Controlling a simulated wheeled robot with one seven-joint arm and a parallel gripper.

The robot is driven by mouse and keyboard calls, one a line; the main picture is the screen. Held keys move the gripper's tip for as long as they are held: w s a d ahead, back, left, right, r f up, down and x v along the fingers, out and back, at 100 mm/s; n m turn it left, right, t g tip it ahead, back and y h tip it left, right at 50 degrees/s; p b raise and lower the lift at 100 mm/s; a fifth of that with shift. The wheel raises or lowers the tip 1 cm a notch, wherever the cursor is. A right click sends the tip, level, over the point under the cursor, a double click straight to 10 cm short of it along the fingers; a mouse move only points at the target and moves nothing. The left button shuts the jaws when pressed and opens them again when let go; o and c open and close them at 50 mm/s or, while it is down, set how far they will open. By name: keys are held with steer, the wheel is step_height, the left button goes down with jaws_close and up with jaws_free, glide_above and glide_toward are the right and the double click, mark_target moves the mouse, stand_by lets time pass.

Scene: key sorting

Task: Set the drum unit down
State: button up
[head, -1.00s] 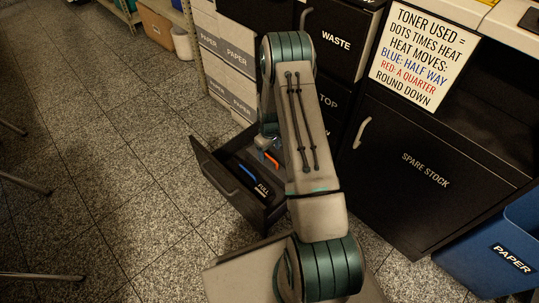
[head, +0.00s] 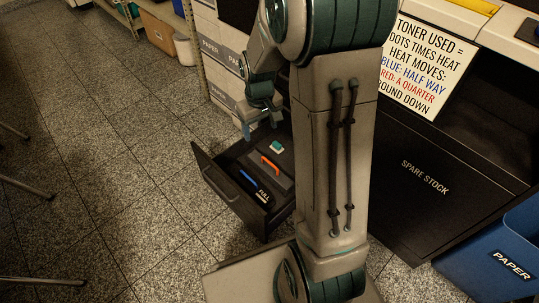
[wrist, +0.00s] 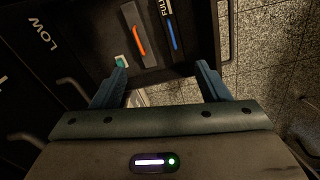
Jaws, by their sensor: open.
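A grey unit with an orange handle (head: 270,165) lies in the open black drawer (head: 228,188). It is probably the drum unit; it also shows in the wrist view (wrist: 139,38). A dark piece with a blue bar and a "FULL" label (wrist: 173,30) lies beside it, also in the drawer. A small teal and white piece (wrist: 121,61) sits near the end of the grey unit, and shows in the head view (head: 277,147). My gripper (head: 260,130) is open and empty above the drawer's far side. Its fingers (wrist: 161,70) are apart with nothing between them.
A cabinet marked "SPARE STOCK" (head: 425,177) stands right of my arm. Stacked paper boxes (head: 212,50) stand behind the drawer. A blue paper bin (head: 500,250) is at the right. The floor (head: 90,130) left of the drawer is mostly clear.

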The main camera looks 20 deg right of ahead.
steer(key=s+a+r+m, duration=0.1)
steer(key=s+r, duration=0.3)
steer(key=s, duration=0.4)
steer(key=s+a+r+m, duration=0.1)
steer(key=s+a+r, duration=0.2)
steer(key=s, duration=0.6)
steer(key=shift+s+r+t, duration=0.15)
steer(key=shift+r+t, duration=0.15)
steer(key=shift+r, duration=0.85)
steer(key=shift+a, duration=0.1)
